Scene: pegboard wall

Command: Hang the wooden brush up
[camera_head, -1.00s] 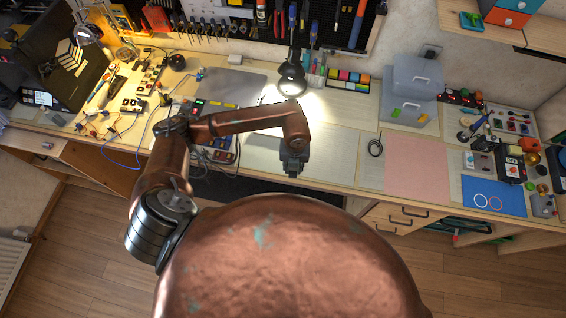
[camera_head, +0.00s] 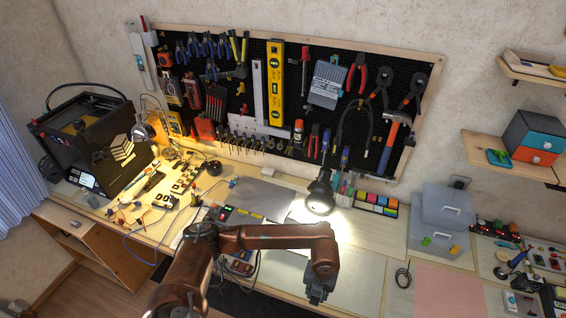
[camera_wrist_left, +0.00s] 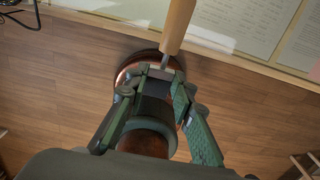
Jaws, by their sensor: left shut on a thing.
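My left gripper (camera_head: 318,292) hangs low over the front of the workbench in the head view, below the pegboard (camera_head: 430,108). In the left wrist view, the left gripper (camera_wrist_left: 164,74) is shut on a slim wooden handle, which I take to be the wooden brush (camera_wrist_left: 180,25). The handle runs up out of the top of that view, with a narrow metallic piece at the fingers. Its far end is cut off, and bristles do not show. The brush cannot be made out in the head view. My right gripper is not in view.
The pegboard is crowded with pliers, a yellow level (camera_head: 275,85), a hammer (camera_head: 391,140) and other tools. A lit desk lamp (camera_head: 320,193) stands below it. Clear storage boxes (camera_head: 440,222) and a shelf (camera_head: 512,157) are to the right.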

